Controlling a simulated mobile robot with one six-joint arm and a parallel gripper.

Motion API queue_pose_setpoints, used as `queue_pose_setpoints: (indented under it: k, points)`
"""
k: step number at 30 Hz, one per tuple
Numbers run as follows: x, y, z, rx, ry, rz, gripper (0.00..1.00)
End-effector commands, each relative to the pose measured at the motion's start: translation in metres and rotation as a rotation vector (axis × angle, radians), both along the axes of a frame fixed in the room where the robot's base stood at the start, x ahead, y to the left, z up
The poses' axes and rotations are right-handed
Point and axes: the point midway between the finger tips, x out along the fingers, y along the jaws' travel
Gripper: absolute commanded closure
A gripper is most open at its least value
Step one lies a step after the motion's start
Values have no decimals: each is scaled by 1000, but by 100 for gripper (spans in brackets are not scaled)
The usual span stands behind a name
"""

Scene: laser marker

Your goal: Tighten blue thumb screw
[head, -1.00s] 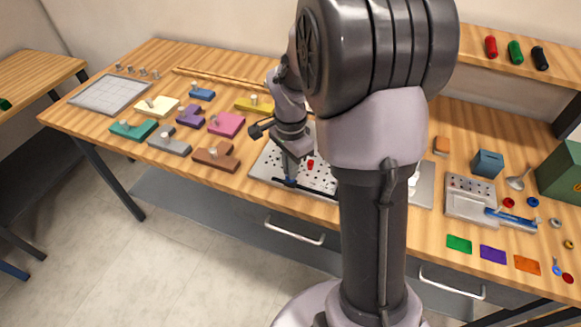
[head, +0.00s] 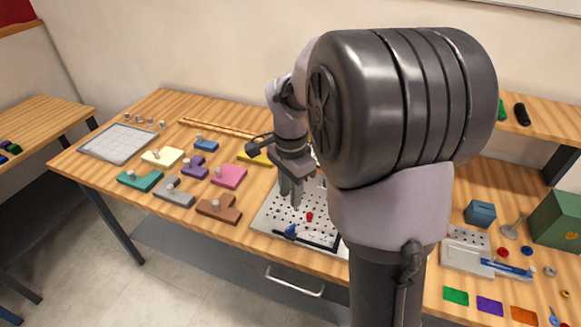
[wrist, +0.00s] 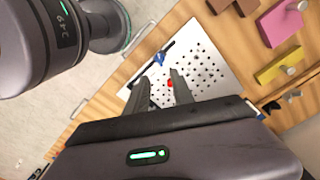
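The blue thumb screw (head: 291,231) sits at the left end of a black bar (head: 318,241) along the near edge of the perforated metal plate (head: 262,222). In the wrist view the blue thumb screw (wrist: 160,58) shows just beyond my fingertips, uncovered. My gripper (head: 290,203) hangs above the plate, a little above and behind the screw, apart from it. In the wrist view its two fingers (wrist: 160,80) are parted with nothing held between them.
A red knob (head: 309,216) stands on the plate close to the blue screw. Coloured blocks with knobs, such as the brown one (head: 219,208) and pink one (head: 229,176), lie to the left. My arm hides the plate's right side.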

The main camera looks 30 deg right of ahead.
Motion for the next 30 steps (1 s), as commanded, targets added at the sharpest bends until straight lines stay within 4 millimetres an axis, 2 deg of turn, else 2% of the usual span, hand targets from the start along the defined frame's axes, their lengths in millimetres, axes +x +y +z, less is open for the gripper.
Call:
queue_pose_setpoints:
  k: [1,3,7,23,26,29,30]
  points:
    - [0,0,20,0,-2,-1,71]
    - [0,0,36,-1,-2,0,71]
    - [0,0,53,1,0,-1,71]
    - [-1,1,58,0,-2,5,71]
    - [-15,24,75,1,-62,114,71]
    - [-56,74,98,-8,-197,376,71]
    - [-76,93,103,-17,-257,492,71]
